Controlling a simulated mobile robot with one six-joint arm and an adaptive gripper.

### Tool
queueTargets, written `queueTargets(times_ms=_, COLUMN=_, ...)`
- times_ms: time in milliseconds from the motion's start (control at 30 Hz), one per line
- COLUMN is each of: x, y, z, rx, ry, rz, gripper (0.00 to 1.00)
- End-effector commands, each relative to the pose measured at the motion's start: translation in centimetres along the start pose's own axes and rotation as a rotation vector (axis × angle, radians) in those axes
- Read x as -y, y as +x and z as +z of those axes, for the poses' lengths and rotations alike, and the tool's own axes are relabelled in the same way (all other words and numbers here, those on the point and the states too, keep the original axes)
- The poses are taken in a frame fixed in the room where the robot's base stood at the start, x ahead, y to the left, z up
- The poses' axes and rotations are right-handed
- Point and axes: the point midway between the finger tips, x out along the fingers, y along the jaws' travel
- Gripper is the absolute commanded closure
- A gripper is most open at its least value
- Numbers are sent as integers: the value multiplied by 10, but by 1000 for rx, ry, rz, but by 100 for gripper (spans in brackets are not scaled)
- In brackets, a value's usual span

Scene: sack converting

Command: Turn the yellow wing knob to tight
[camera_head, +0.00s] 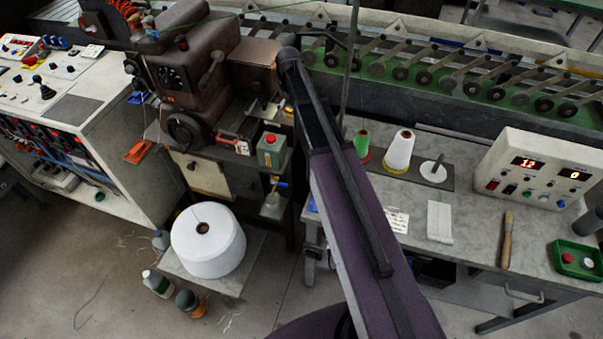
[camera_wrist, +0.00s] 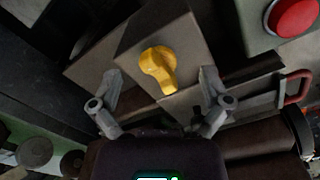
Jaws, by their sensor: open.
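The yellow wing knob (camera_wrist: 158,68) shows in the wrist view on the front of a grey-brown box (camera_wrist: 185,38). Its wing points down and slightly right in that picture. My gripper (camera_wrist: 160,98) is open, with one finger on each side below the knob in the picture. Neither finger appears to touch the knob. I cannot tell the exact distance to it. In the head view my arm blocks the middle, and neither the knob nor my gripper can be made out there.
A red button (camera_wrist: 293,14) on a pale box and a red handle (camera_wrist: 297,87) lie right of the knob. In the head view the dark sewing machine (camera_head: 190,65) stands left of my arm. A bench (camera_head: 470,215) holds thread cones and a control box (camera_head: 535,168).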

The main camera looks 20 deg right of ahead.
Motion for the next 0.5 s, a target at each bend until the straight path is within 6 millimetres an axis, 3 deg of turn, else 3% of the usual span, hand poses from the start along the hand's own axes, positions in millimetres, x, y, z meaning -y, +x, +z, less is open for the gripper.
queueTargets(times_ms=500, x=0, y=0, z=0, rx=0, ry=-344, rz=0, gripper=3)
